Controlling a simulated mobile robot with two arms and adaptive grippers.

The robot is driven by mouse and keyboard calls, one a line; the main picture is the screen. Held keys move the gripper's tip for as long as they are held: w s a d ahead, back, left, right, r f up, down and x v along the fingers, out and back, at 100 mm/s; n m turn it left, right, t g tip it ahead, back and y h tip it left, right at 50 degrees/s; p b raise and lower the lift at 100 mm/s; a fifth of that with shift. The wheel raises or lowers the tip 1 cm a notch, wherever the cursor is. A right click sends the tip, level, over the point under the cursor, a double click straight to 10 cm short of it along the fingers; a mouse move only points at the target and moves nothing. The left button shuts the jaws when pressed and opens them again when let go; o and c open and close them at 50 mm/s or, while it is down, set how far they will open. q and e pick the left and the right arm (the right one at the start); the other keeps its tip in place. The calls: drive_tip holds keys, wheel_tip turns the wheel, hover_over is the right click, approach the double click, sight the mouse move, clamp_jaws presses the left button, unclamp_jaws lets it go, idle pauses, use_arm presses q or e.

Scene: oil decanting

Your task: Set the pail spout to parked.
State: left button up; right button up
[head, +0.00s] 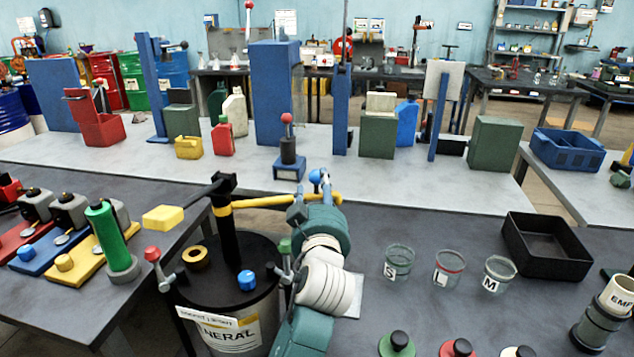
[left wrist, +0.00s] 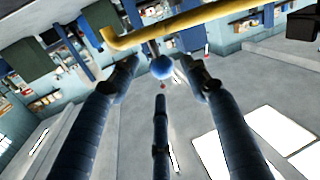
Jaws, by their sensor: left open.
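The grey pail (head: 241,331) with a black lid stands at the front of the near table, its label partly reading "NERAL". A black pump post (head: 229,236) rises from the lid, with a yellow-ended lever pointing left. The yellow spout (head: 265,201) points right from the post, and its bent end shows in the left wrist view (left wrist: 190,31). A blue ball knob (head: 315,176) is by the spout's outer end. My left gripper (head: 311,200) is at that end; in the left wrist view its open fingers (left wrist: 156,66) are on either side of the knob (left wrist: 162,67). Contact is unclear. My right gripper is not visible.
Glass cups marked S, L and M stand right of my left arm, before a black tray (head: 590,261). Colored stoppers lie at the front edge. A green bottle (head: 108,238) stands left of the pail. The far bench holds cans and a blue post (head: 342,112).

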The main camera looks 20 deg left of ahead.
use_arm(q)
drive_tip(key=shift+v, duration=0.8)
drive_tip(key=shift+a, duration=0.1)
drive_tip(key=c, duration=0.4)
drive_tip(key=m+p, duration=0.1)
drive_tip(key=s+a+m+p, duration=0.1)
drive_tip(key=m+p, duration=0.1)
drive_tip(key=s+m+t+p, duration=0.1)
drive_tip(key=m, duration=0.1)
drive_tip(key=shift+s+a+r, duration=0.1)
drive_tip(key=shift+a+r, duration=0.2)
drive_tip(key=shift+a, duration=0.1)
clamp_jaws()
drive_tip(key=s+d+f+m+t+h+p, duration=0.3)
drive_tip(key=s+m+h+p, duration=0.5)
drive_tip(key=m, duration=1.3)
drive_tip(key=w+a+r+g+p, duration=0.1)
drive_tip(key=w+r+p, duration=0.1)
drive_tip(key=w, duration=1)
drive_tip(key=shift+y+p, duration=0.4)
drive_tip(key=shift+p, duration=0.35)
